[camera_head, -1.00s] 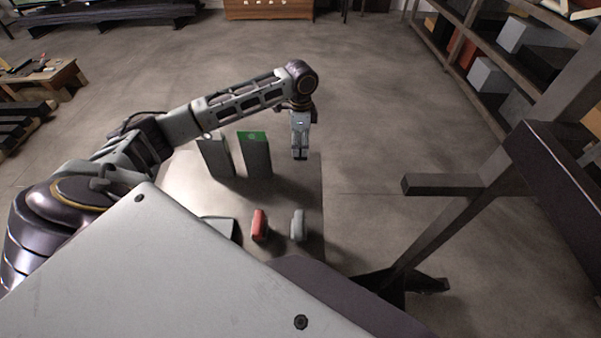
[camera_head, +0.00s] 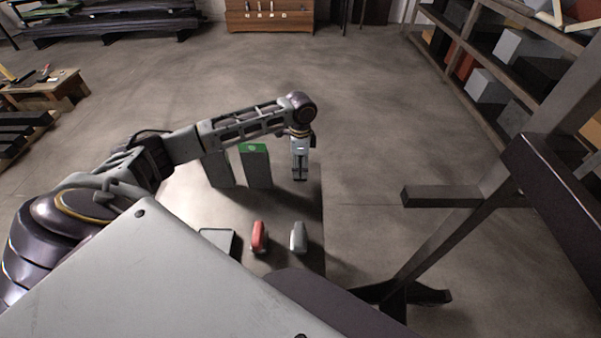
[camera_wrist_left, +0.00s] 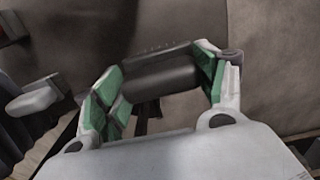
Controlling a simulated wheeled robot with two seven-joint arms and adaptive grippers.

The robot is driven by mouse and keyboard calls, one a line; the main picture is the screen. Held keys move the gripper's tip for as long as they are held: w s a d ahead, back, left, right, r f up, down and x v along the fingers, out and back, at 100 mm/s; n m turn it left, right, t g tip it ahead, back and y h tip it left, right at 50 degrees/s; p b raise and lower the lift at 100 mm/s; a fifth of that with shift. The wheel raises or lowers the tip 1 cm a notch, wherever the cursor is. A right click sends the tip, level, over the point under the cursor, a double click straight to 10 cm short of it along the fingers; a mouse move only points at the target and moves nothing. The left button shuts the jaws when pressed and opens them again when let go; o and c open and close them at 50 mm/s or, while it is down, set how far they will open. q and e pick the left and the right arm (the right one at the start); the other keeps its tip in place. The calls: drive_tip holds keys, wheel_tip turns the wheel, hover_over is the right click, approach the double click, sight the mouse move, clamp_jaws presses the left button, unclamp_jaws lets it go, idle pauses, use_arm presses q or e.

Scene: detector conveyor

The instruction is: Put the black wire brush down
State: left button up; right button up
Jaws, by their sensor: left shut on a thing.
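The black wire brush (camera_wrist_left: 160,76) is a dark, rounded block between the green pads of my left gripper (camera_wrist_left: 160,85) in the left wrist view. The gripper is shut on it. In the head view my left gripper (camera_head: 300,178) points down near the right edge of the grey table (camera_head: 275,205), right of two upright boxes. The brush cannot be made out there. Whether it touches the table I cannot tell. My right gripper is not in view.
A green-topped box (camera_head: 256,168) and a grey box (camera_head: 219,172) stand left of the gripper. Nearer are a red object (camera_head: 259,237), a pale grey object (camera_head: 298,237) and a flat grey piece (camera_head: 217,240). A dark metal frame (camera_head: 455,225) stands right of the table.

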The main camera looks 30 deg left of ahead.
use_arm(q)
wheel_tip(320, 180, down, 2)
drive_tip(key=shift+f, duration=0.1)
drive_tip(key=shift+f+p, duration=0.75)
drive_tip(key=shift+p, duration=0.05)
drive_tip(key=shift+f, duration=0.45)
drive_tip(key=shift+f, duration=0.1)
drive_tip(key=o, duration=0.9)
drive_tip(key=shift+f, duration=0.1)
